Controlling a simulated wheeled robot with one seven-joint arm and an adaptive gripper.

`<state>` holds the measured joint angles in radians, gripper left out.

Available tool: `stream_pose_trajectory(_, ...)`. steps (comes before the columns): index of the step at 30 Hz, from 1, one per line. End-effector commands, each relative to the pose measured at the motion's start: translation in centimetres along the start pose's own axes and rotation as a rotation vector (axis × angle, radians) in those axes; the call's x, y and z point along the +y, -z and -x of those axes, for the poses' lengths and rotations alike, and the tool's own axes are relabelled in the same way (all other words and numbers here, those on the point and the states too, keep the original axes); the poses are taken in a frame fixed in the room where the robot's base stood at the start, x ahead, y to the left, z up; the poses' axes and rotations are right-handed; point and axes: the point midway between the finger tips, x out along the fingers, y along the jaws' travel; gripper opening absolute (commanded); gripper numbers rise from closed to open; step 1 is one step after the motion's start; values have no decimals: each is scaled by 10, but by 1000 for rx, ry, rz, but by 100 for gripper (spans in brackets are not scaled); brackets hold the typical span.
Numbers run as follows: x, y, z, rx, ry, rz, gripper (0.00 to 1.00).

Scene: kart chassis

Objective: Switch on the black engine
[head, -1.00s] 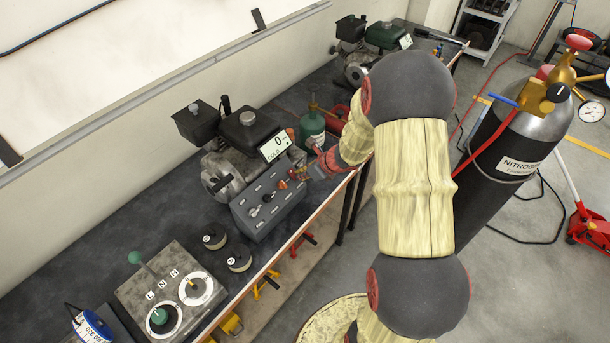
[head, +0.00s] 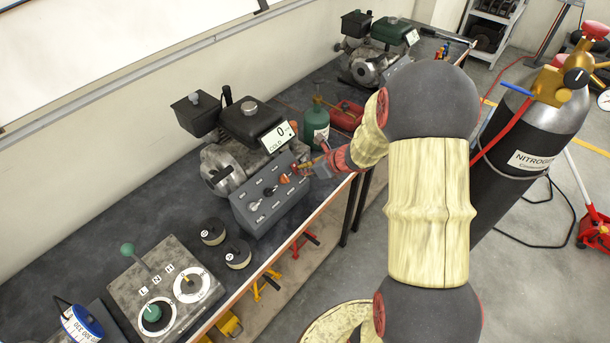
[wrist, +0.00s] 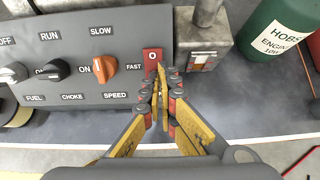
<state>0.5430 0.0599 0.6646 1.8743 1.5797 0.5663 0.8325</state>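The black engine (head: 250,123) stands on the bench in the head view, with a grey control panel (head: 258,216) at its front and a display reading 0 and COLD (head: 277,136). In the wrist view the panel (wrist: 70,22) carries a metal fuel lever (wrist: 12,73), a black choke knob (wrist: 55,70), an orange speed knob (wrist: 104,68) and a red switch (wrist: 152,56) marked O. My gripper (wrist: 163,72) is shut with nothing seen between its fingertips. The tips are at the lower part of the red switch and partly cover it; I cannot tell whether they touch it.
A green engine (head: 390,32) stands farther back on the bench. Two dark round pieces (head: 213,232) and a lever box (head: 150,288) lie to the left. A nitrogen cylinder (head: 520,150) stands right of my arm.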

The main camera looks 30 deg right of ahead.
Motion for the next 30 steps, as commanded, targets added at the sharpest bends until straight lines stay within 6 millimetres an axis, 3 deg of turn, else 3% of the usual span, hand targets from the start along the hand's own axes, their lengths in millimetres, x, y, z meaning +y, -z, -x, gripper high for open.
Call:
stream_pose_trajectory(7, 6, 6, -3, 13, -11, -5, 0)
stream_pose_trajectory(30, 3, -8, 11, 8, -7, -2, 0)
